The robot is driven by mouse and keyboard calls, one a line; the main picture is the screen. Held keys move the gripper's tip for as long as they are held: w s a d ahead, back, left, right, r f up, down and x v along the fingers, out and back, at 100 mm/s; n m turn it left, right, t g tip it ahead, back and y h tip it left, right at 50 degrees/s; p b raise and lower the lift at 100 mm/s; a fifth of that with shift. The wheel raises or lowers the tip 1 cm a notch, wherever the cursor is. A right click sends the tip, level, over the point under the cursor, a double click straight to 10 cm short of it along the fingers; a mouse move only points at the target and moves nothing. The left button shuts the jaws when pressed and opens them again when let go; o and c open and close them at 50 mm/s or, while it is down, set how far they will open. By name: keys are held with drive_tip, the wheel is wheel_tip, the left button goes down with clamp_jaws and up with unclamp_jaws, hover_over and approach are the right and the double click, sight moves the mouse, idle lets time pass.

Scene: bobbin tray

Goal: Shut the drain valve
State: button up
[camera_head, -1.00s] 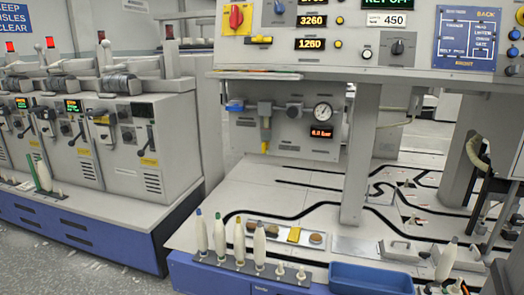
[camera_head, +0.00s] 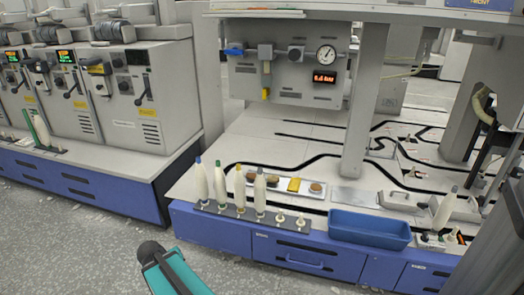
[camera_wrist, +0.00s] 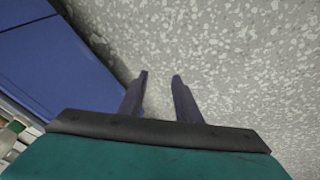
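A grey air-supply panel (camera_head: 288,90) hangs under the machine's upper deck in the head view. It carries a blue handle (camera_head: 234,50) at the left, a filter unit with a yellow part (camera_head: 265,94) at its lower end, a round gauge (camera_head: 326,55) and a lit red display (camera_head: 325,77). No label marks the drain valve; the yellow part sits lowest on the filter line. My gripper (camera_wrist: 160,78) shows two dark fingers apart with nothing between them, over speckled floor in the wrist view. It is well away from the panel. Its fingers are not visible in the head view.
Bobbins (camera_head: 240,188) stand on a dark strip along the machine's front edge. A blue tray (camera_head: 370,228) lies right of them, above blue drawer fronts (camera_head: 300,258). A grey post (camera_head: 364,110) stands right of the panel. The speckled floor (camera_head: 80,235) in front is clear.

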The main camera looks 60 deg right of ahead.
drive_tip(key=w+d+r+m+t+h+b, duration=0.1)
drive_tip(key=d+r+m+t+h+b, duration=0.15)
drive_tip(key=d+r, duration=0.95)
drive_tip(key=w+d+r+m+t+h+b, duration=0.15)
drive_tip(key=d+r+h, duration=0.25)
drive_tip(key=d+r, duration=0.8)
drive_tip(key=s+d+r+m+h+b, duration=0.1)
drive_tip(key=s+r, duration=0.4)
drive_tip(key=r, duration=0.5)
drive_tip(key=s+d+r+m+g+h+b, duration=0.1)
drive_tip(key=s+d+r+m+h, duration=0.2)
drive_tip(key=s+r, duration=0.3)
drive_tip(key=s+d+r+m+h+b, duration=0.1)
drive_tip(key=s+d+r+m+h, duration=0.1)
drive_tip(key=r, duration=1.4)
drive_tip(key=s+d+h, duration=0.1)
drive_tip(key=s+d, duration=0.1)
drive_tip(key=s, duration=0.1)
drive_tip(key=shift+s+d+g, duration=0.15)
drive_tip(key=shift+d+g, duration=0.15)
drive_tip(key=shift+d, duration=0.05)
drive_tip(key=shift+d+r, duration=0.15)
